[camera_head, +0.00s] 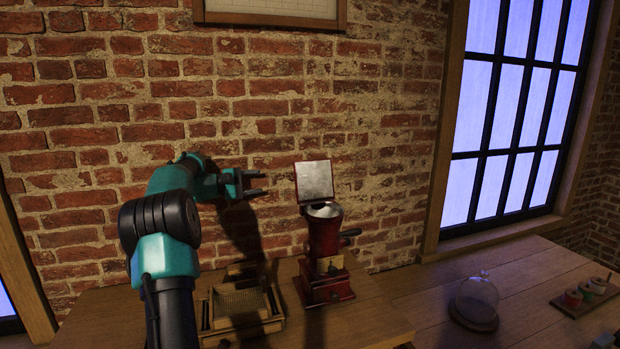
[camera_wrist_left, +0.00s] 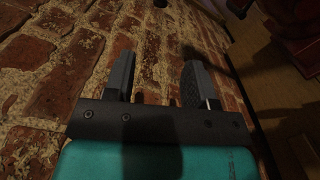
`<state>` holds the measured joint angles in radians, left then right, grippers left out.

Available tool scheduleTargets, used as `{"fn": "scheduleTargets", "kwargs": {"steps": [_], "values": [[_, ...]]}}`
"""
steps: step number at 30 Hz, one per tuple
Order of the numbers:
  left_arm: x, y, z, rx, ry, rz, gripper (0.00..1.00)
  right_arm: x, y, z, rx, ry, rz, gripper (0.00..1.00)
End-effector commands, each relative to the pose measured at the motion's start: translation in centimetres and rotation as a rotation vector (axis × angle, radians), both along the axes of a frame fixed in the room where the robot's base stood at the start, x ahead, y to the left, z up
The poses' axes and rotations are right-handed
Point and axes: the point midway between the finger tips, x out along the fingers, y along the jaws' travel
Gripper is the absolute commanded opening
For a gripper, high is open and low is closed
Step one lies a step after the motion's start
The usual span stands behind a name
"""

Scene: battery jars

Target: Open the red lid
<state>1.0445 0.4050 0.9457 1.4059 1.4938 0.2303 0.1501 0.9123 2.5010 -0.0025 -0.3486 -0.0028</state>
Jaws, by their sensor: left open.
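A red grinder (camera_head: 325,255) stands upright on a wooden board against the brick wall. Its square lid (camera_head: 315,180) stands raised at the top, showing a pale metallic face with a thin dark red edge. Below the lid is a round silver bowl (camera_head: 324,211). My left gripper (camera_head: 264,184) is open and empty, left of the lid and apart from it, at about the lid's height. The left wrist view shows its two fingers (camera_wrist_left: 160,72) spread with nothing between them. Part of a red object, seemingly the grinder (camera_wrist_left: 298,20), shows at that view's upper right. My right gripper is not in view.
A wooden box-like holder (camera_head: 240,305) sits left of the grinder. A glass dome (camera_head: 478,297) stands on the table at right. Beyond it, small pots with red and green parts sit on a wooden tray (camera_head: 572,312). The brick wall is close behind the left gripper.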

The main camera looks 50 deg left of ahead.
Motion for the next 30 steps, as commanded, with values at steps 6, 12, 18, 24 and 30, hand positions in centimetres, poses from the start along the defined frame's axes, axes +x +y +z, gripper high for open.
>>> {"fn": "scheduleTargets", "kwargs": {"steps": [6, 12, 18, 24, 30], "values": [[0.2, -0.1, 0.0, 0.001, 0.001, -0.003, 0.51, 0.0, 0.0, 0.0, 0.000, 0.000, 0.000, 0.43], [1.6, -0.8, 0.0, 0.000, 0.001, -0.003, 0.51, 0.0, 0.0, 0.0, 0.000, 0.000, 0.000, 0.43], [4.4, -2.1, 0.0, 0.001, 0.001, -0.006, 0.51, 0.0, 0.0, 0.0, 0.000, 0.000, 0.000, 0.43], [7.4, -3.6, 0.0, 0.001, 0.001, -0.006, 0.51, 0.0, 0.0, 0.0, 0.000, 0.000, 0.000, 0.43], [10.5, -5.0, 0.0, 0.002, 0.001, -0.005, 0.51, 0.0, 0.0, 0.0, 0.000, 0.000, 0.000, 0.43]]}}
